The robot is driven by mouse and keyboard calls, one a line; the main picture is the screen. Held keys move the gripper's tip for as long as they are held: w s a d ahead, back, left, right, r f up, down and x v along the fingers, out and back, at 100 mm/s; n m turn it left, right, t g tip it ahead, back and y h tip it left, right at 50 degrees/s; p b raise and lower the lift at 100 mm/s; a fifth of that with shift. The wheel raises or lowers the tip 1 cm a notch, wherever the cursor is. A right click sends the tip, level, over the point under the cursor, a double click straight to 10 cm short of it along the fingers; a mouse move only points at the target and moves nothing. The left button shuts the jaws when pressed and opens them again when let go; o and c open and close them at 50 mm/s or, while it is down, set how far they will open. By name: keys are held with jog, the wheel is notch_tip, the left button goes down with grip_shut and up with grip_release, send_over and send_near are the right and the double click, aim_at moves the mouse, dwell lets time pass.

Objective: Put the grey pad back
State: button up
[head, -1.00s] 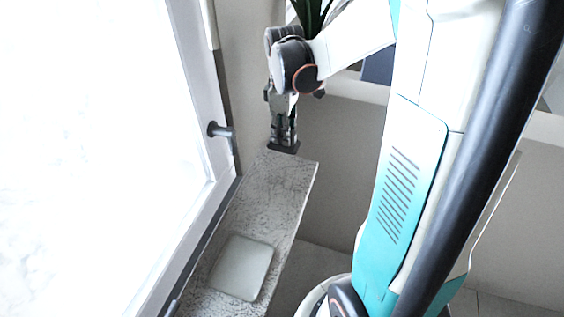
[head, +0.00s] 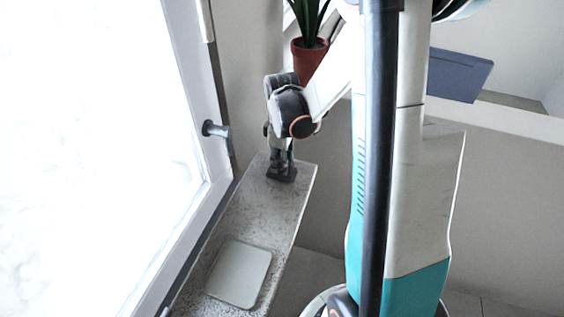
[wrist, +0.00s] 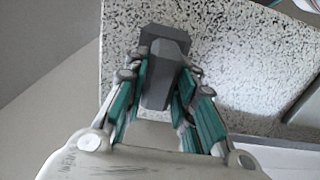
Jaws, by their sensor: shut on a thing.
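My gripper (head: 281,163) is shut on a dark grey pad (wrist: 166,72), a block with a raised middle and a wider flat base. One finger is on each side of the raised part in the wrist view. In the head view the held pad (head: 282,175) is at the far end of the speckled stone ledge (head: 250,215). Its base is over or on the ledge; I cannot tell whether it touches. A pale grey flat square with rounded corners (head: 239,274) lies on the nearer part of the ledge, apart from my gripper.
A white window frame (head: 215,150) with a dark handle (head: 215,130) runs along the ledge's left side. A plant in a red pot (head: 308,62) stands behind my wrist. A blue-grey panel (head: 458,76) is at the right. The ledge between pad and pale square is clear.

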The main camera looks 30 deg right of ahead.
jog(key=o, duration=1)
jog(key=shift+o, duration=0.2)
notch_tip(320, 180, up, 12)
jog(key=p, duration=0.3)
jog(key=shift+r, duration=0.1)
